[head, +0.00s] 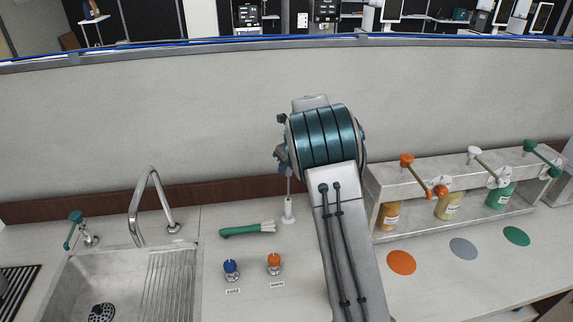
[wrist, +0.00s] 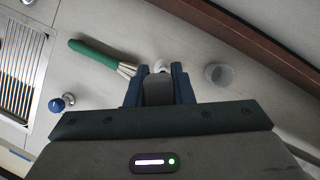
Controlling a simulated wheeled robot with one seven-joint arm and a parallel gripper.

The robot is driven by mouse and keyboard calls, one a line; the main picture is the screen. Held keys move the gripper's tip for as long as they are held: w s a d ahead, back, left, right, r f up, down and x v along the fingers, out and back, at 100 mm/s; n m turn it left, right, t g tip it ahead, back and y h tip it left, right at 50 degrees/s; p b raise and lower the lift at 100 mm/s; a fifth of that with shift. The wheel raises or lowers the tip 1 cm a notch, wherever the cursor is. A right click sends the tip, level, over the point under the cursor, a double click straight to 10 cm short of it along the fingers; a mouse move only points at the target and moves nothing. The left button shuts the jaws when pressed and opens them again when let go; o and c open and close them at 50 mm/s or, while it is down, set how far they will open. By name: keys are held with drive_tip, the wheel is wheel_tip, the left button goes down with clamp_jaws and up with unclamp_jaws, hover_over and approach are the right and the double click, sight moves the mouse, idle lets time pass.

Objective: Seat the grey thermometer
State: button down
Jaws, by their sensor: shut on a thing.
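My gripper (wrist: 160,69) is shut on a grey block-like piece (wrist: 158,92), which looks like the head of the grey thermometer. In the head view my gripper (head: 282,157) shows only in part, at the left of my arm. A thin grey stem (head: 289,186) runs down from it toward a small white upright holder (head: 288,213) on the counter. The stem's lower end meets the holder in the picture; I cannot tell whether it is inside. A white piece, apparently the holder (wrist: 160,64), shows between the fingertips in the wrist view.
A green-handled brush (head: 247,229) lies left of the holder. A blue knob (head: 231,269) and an orange knob (head: 274,262) stand in front. A translucent cup (wrist: 218,74) stands near the wall. The sink (head: 115,285) is left; a pump rack (head: 470,190) is right.

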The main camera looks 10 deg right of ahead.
drive_tip(key=shift+f+b, duration=2.45)
drive_tip(key=shift+f, duration=2.55)
drive_tip(key=c, duration=1.2)
unclamp_jaws()
drive_tip(key=b+v, duration=0.2)
drive_tip(key=v, duration=1.2)
drive_tip(key=shift+w, duration=0.1)
